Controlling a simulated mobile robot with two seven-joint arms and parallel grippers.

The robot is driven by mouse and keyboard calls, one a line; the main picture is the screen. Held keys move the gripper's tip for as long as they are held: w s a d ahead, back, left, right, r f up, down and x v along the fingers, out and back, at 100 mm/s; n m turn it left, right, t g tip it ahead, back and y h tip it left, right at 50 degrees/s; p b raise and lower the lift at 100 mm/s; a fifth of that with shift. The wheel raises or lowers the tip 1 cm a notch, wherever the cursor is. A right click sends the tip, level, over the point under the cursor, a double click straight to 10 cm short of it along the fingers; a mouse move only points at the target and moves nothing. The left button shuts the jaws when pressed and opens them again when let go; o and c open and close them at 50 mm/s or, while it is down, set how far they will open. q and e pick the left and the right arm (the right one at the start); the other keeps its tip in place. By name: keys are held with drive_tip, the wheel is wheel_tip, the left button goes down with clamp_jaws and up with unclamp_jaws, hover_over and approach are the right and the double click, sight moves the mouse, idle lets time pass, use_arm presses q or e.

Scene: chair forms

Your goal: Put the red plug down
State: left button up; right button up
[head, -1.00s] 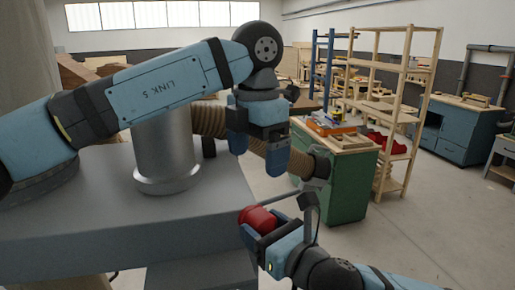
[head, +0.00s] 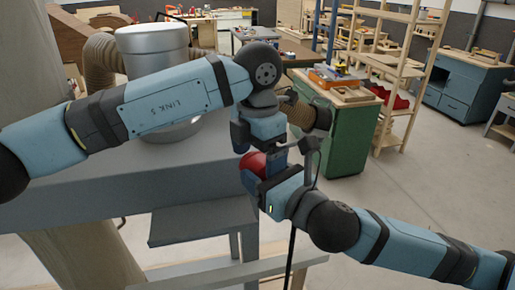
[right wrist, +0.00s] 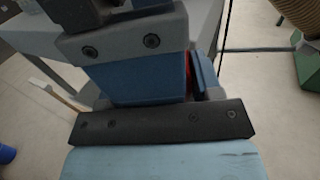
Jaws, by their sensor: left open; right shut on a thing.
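The red plug (head: 251,164) is in the jaws of my right gripper (head: 256,174), low in the middle of the head view. My right gripper is shut on it and hides part of it. Only a thin red sliver of the plug (right wrist: 190,75) shows in the right wrist view, behind the blue finger parts. My left gripper (head: 258,138) is open and points down just above and behind the plug. Its fingertips are partly hidden by my right gripper, so I cannot tell whether they touch the plug.
A grey machine table (head: 90,190) with a metal cylinder (head: 150,50) lies behind and left. A ribbed hose end (head: 308,117) is close right of my grippers. A green cabinet (head: 350,135) and wooden shelves (head: 400,75) stand beyond.

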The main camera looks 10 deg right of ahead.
use_arm(q)
drive_tip(key=shift+c, duration=0.2)
drive_tip(key=c, duration=1)
use_arm(e)
drive_tip(key=o, duration=1.3)
